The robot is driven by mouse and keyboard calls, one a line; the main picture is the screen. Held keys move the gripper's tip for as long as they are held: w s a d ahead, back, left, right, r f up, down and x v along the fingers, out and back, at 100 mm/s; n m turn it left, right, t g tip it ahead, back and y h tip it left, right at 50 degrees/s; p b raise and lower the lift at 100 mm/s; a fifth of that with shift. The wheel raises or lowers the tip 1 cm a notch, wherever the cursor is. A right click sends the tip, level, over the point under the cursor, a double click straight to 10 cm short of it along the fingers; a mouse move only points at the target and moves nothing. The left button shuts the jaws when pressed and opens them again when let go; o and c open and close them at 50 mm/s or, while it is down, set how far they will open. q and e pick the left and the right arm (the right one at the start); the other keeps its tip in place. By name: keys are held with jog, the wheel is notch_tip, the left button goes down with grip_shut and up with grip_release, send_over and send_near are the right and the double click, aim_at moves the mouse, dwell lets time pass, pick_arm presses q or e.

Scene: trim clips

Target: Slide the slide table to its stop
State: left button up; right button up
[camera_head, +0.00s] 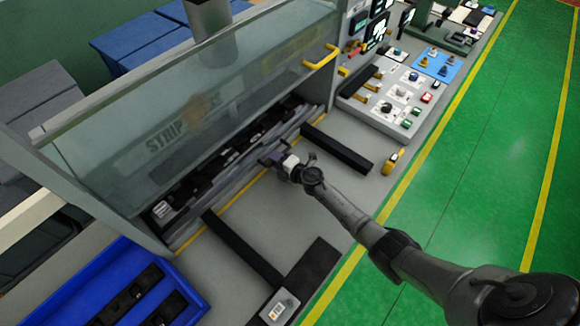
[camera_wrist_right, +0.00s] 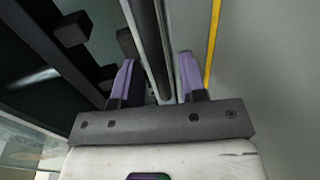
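The slide table (camera_head: 225,170) is a long dark platform with a grey front bar, lying low behind the clear guard. Dark parts lie along it. Two black rails (camera_head: 338,149) (camera_head: 243,250) run from it across the grey bench toward the front. My right gripper (camera_head: 272,159) is at the front bar, right of the table's middle. In the right wrist view, its two purple fingers (camera_wrist_right: 157,82) stand apart on either side of the grey bar (camera_wrist_right: 153,45). Narrow gaps seem to show beside the bar; contact is unclear. My left gripper is out of view.
A blue tray (camera_head: 198,297) with black parts stands at front left. A control panel (camera_head: 405,90) is at back right. Bench between the rails is clear.

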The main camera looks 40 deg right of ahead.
jog(key=p+v, duration=0.3)
jog(key=v, duration=1)
jog(key=shift+f, duration=0.15)
jog(key=shift+s+d, duration=0.1)
